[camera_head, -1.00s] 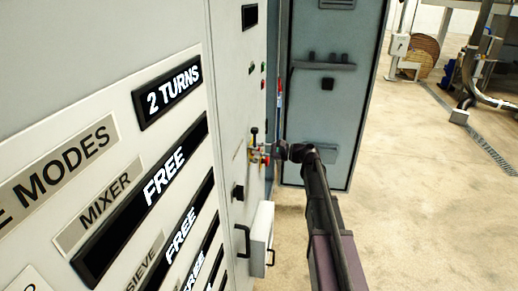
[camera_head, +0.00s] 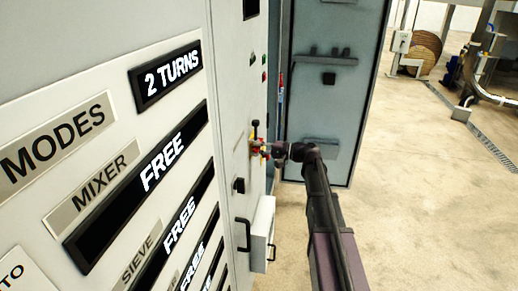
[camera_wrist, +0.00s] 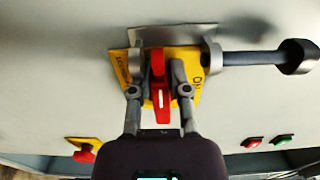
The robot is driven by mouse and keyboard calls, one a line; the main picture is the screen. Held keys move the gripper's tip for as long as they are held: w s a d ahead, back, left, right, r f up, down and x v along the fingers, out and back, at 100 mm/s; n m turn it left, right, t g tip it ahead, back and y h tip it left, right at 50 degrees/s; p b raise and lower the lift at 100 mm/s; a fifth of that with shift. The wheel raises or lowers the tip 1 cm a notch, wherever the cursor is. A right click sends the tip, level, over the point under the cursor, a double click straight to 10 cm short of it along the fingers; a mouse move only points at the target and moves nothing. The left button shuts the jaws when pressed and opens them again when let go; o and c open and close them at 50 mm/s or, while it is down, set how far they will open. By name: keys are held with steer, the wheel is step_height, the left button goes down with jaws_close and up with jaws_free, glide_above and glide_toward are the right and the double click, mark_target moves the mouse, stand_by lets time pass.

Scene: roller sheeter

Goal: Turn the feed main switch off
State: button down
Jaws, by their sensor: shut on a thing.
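A red switch handle (camera_wrist: 160,92) with a white mark stands on a yellow plate (camera_wrist: 191,58) in the wrist view; I take it as the feed main switch. The handle is upright in that picture. The plate carries lettering at its left and right edges, the right one looking like "ON". My gripper (camera_wrist: 161,90) has a finger on each side of the handle and is shut on it. In the head view my gripper (camera_head: 277,151) meets the small red and yellow switch (camera_head: 257,147) on the cabinet front and partly hides it.
A metal bracket (camera_wrist: 170,36) and a rod with a dark knob (camera_wrist: 298,57) sit close beside the switch. Another red knob (camera_wrist: 85,154) and red and green buttons (camera_wrist: 252,142) lie nearby.

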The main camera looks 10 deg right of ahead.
stand_by(0.3)
steer(key=c, duration=0.6)
jaws_free()
steer(key=shift+a, duration=0.1)
steer(key=shift+v, duration=6)
steer(key=shift+f, duration=0.1)
